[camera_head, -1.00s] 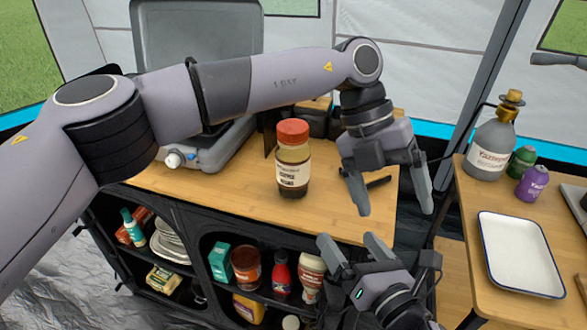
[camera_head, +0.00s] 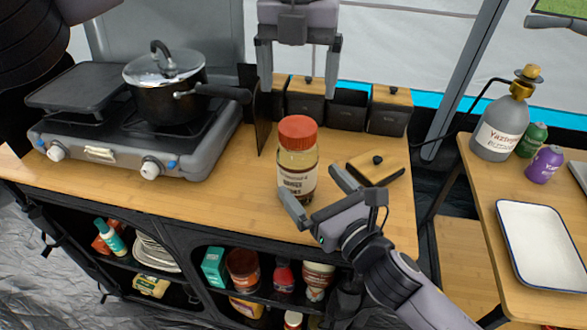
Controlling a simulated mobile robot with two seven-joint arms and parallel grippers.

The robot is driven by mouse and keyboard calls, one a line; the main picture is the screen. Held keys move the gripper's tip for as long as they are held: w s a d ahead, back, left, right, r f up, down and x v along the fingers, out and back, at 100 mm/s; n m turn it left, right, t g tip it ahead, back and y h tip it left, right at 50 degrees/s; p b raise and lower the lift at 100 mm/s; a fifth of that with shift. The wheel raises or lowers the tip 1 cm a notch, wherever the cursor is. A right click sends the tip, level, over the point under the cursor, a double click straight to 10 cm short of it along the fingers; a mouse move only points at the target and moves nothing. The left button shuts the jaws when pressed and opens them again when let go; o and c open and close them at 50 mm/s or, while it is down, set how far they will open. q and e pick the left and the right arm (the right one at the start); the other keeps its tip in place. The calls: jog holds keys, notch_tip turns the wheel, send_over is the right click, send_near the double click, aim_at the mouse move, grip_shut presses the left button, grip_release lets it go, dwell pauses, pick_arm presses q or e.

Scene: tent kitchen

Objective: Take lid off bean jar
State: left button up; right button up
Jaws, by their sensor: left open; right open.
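The jar (camera_head: 298,165) stands upright on the wooden counter, with a red lid (camera_head: 298,132) on top and a pale label. Its contents look brown and its label is too small to read surely. My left gripper (camera_head: 299,85) is open and empty, fingers pointing down, above and slightly behind the lid. My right gripper (camera_head: 310,181) is open at the jar's lower right front, its fingers spread toward the jar. One finger overlaps the jar's base in the picture; I cannot tell whether it touches.
A stove (camera_head: 130,135) with a lidded pot (camera_head: 165,95) stands left. Dark canisters (camera_head: 345,110) line the back, the middle one uncovered. A wooden canister lid (camera_head: 376,168) lies right of the jar. A white tray (camera_head: 540,246) and bottles occupy the right table.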

jog(key=shift+x, duration=3)
